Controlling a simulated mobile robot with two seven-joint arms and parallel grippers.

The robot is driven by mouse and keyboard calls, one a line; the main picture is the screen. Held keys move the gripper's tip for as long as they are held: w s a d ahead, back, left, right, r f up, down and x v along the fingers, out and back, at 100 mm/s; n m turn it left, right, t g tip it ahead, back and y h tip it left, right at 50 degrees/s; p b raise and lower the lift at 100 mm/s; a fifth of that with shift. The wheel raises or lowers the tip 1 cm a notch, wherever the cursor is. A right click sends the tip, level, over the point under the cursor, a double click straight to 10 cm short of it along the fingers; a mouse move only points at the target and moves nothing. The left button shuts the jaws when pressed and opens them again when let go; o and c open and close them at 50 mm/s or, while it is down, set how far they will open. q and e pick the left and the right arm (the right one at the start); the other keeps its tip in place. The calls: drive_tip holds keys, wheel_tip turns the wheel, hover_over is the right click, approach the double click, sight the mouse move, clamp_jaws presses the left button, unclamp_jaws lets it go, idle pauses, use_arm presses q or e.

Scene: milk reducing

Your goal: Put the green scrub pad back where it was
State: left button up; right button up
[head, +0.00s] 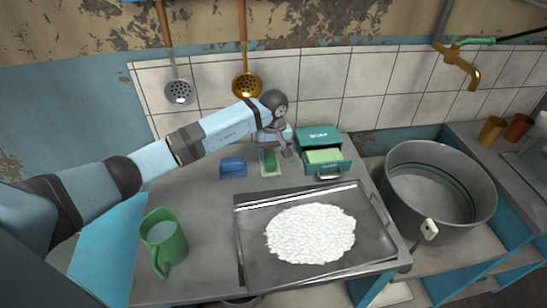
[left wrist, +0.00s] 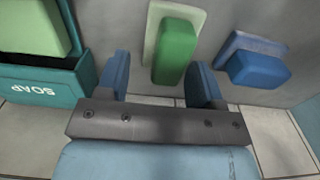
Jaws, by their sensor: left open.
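The green scrub pad (head: 269,159) lies on a pale green base on the grey counter, beside the soap box. It also shows in the left wrist view (left wrist: 175,52), lying on its pale green base (left wrist: 153,34). My left gripper (head: 284,149) is open above and close to the pad. In the left wrist view its two blue fingers (left wrist: 160,78) are apart, with the near end of the pad in line with the gap between them. I cannot tell whether they touch it. My right gripper is not in view.
A blue pad (head: 232,166) on a blue base is left of the green one. A teal soap box (head: 319,137) with an open drawer is right. A metal tray (head: 252,262) holding white grains, a green mug (head: 163,243) and a large pot (head: 430,160) stand nearby.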

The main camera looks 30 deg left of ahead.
sight(273, 156)
use_arm(q)
wheel_tip(273, 156, up, 9)
idle(0.8)
